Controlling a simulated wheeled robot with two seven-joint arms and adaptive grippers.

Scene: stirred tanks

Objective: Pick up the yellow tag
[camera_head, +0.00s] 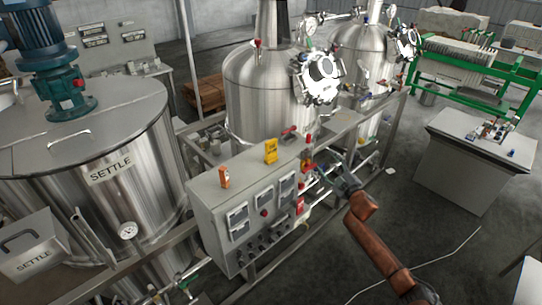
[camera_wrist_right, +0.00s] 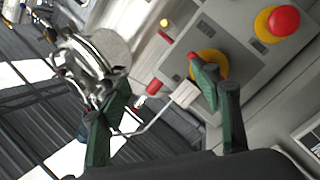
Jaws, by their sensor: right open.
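A yellow upright piece (camera_head: 271,151) stands on top of the grey control cabinet (camera_head: 212,215); it is the clearest yellow tag-like thing, but I cannot tell for sure that it is the tag. My right gripper (camera_head: 325,172) is right of it, beside the cabinet's right end and apart from the yellow piece. In the wrist view the right gripper (camera_wrist_right: 155,78) has its green fingers spread wide. A thin bent rod with a white end (camera_wrist_right: 186,94) shows between or behind them; I cannot tell if it touches a finger. My left gripper is out of view.
An orange piece (camera_head: 224,178) stands on the cabinet's left. A red button on a yellow ring (camera_wrist_right: 284,21) is on a grey panel. Steel tanks (camera_head: 262,95) and pipes crowd behind. A grey bench (camera_head: 465,165) stands at right; the floor before it is mostly clear.

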